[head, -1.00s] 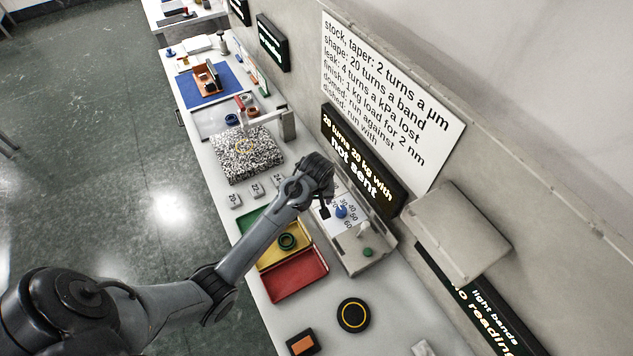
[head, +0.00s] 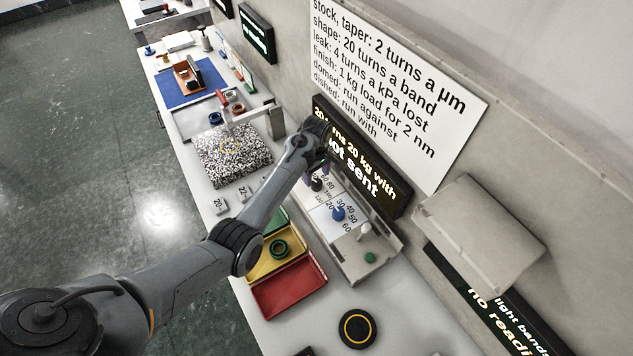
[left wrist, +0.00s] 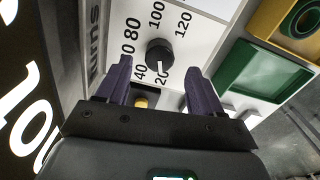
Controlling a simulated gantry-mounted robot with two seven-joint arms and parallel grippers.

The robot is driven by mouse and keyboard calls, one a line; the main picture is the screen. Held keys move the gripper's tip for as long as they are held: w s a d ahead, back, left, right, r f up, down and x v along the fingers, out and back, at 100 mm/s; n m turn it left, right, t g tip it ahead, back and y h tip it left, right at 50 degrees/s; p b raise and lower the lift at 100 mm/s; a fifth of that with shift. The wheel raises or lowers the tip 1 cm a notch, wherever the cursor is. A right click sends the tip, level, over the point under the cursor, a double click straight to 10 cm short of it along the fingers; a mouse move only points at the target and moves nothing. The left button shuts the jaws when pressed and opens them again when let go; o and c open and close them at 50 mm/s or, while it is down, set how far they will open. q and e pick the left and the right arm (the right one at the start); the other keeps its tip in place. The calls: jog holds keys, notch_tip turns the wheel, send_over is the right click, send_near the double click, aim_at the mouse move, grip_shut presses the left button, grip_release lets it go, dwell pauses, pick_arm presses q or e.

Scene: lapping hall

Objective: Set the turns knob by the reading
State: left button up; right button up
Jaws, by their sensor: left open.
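The black turns knob (left wrist: 160,52) sits on a white dial plate in the left wrist view. Numbers from 20 to 120 ring it, and its white pointer line faces the 20. The word "turns" runs along the plate's edge. My left gripper (left wrist: 160,88) is open, its purple fingers apart near either side of the knob; I cannot tell whether they touch it. In the head view my left gripper (head: 317,180) is over the far end of the control panel (head: 352,270). The display (head: 372,180) reads "20 turns 20 kg with" and "not sent", partly covered by my wrist.
A blue knob (head: 338,214), a white lever (head: 365,231) and a green button (head: 370,258) are on the same panel. Green, yellow and red trays (head: 290,292) lie beside it. A wall sign (head: 400,75) lists turn rules. A speckled block (head: 235,155) stands further back.

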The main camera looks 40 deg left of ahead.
aim_at(317, 182)
pick_arm(q)
jog(key=shift+f+b, duration=0.35)
jog(key=shift+f, duration=1.85)
jog(key=shift+c, duration=0.3)
jog(key=c, duration=1)
jog(key=shift+r, duration=0.1)
